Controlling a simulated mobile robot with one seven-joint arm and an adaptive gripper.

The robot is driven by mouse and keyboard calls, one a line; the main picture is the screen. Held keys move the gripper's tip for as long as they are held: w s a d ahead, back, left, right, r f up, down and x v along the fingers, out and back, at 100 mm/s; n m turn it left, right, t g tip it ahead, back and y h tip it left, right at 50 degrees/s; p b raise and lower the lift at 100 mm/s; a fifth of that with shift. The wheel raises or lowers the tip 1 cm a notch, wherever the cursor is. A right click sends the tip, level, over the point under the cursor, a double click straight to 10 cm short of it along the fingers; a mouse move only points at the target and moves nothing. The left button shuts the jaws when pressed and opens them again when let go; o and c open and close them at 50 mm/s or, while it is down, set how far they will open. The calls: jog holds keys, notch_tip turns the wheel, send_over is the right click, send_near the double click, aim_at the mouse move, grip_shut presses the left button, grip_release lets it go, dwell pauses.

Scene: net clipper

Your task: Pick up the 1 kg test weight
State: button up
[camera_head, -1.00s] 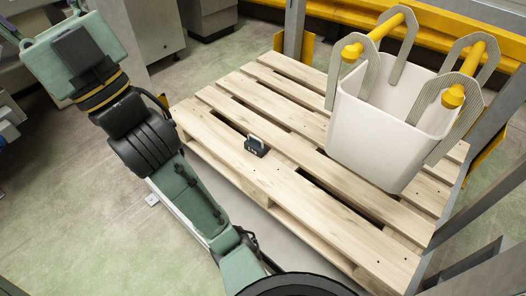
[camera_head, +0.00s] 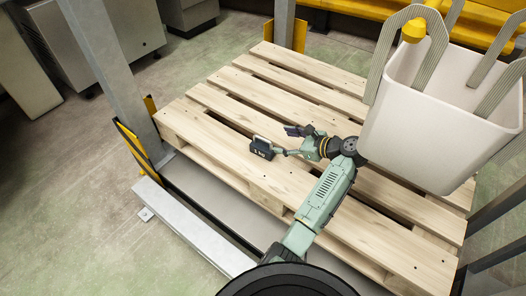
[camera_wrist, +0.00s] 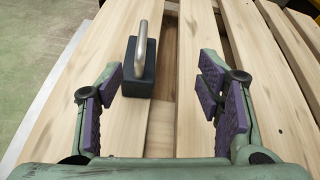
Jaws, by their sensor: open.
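The test weight (camera_head: 262,149) is a small dark block with a metal handle. It sits on the wooden pallet (camera_head: 215,130), near its left part. In the wrist view the weight (camera_wrist: 138,72) stands upright on the slats, its silver handle rising from the top. My gripper (camera_head: 288,142) is low over the pallet just right of the weight. In the wrist view my gripper (camera_wrist: 160,95) is open, with purple pads on both sides. The weight appears ahead and left of centre, close to the left finger; I cannot tell whether they touch. Nothing is between the pads' right half.
A grey metal post (camera_head: 100,70) with a yellow guard rises at the left. The pallet has gaps between slats. Its front left area is clear.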

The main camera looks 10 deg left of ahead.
aim_at(264, 146)
jog(key=shift+s+d+f+m+g+y, duration=0.15)
jog(key=shift+s+d+f+m+g, duration=0.2)
jog(key=shift+f, duration=0.3)
jog(key=shift+s+d+f+m+g+y, duration=0.15)
jog(key=shift+s+f+m, duration=0.2)
jog(key=shift+s+f, duration=0.2)
jog(key=x, duration=0.4)
jog(key=shift+d, duration=0.1)
jog(key=shift+x, duration=3.1)
jog(key=shift+s+r, duration=0.1)
jog(key=shift+r, duration=0.15)
jog(key=shift+c, duration=0.2)
grip_shut()
jog(key=shift+r, duration=0.15)
